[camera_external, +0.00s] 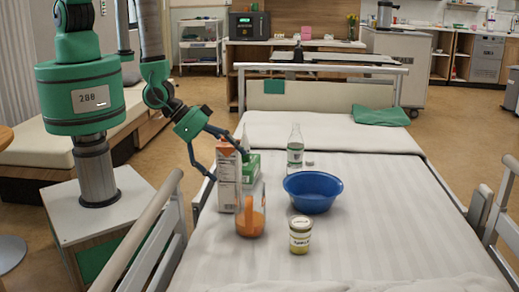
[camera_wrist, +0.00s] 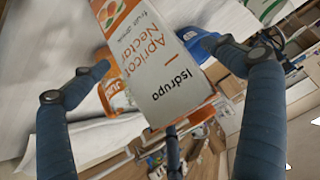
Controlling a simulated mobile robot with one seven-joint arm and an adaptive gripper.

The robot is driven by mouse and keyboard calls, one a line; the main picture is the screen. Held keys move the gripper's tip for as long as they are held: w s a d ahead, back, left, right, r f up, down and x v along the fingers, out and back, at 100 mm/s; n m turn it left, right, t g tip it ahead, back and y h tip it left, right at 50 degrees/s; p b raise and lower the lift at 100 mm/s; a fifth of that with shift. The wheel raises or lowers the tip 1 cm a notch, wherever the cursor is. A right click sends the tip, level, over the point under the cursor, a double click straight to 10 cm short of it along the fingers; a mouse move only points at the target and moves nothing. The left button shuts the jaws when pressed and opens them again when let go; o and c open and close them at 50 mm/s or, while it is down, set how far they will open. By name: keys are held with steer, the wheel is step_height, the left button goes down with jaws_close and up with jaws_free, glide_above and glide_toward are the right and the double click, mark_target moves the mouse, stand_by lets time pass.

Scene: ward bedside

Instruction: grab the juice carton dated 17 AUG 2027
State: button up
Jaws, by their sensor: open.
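A tall orange-and-white carton (camera_external: 227,178) stands at the left side of the bed. In the wrist view this carton (camera_wrist: 165,72) reads "Isdrupa Apricot Nectar fruit drink"; I see no readable date on it. My gripper (camera_external: 228,163) is at its upper part, coming in from the upper left, with fingers spread. In the wrist view my gripper (camera_wrist: 166,62) has blue fingers on both sides of the carton, apart from it as far as I can see. A green-and-white carton (camera_external: 252,163) stands just behind to the right; its date is not readable either.
A blue bowl (camera_external: 313,193), a clear bottle (camera_external: 295,150) and a small yellow jar (camera_external: 300,236) are to the right. The bed rail (camera_external: 140,235) runs along the left. The bed's right side is clear.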

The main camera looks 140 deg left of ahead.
stand_by(0.5)
steer(key=c, duration=2)
steer(key=shift+w+r, duration=0.1)
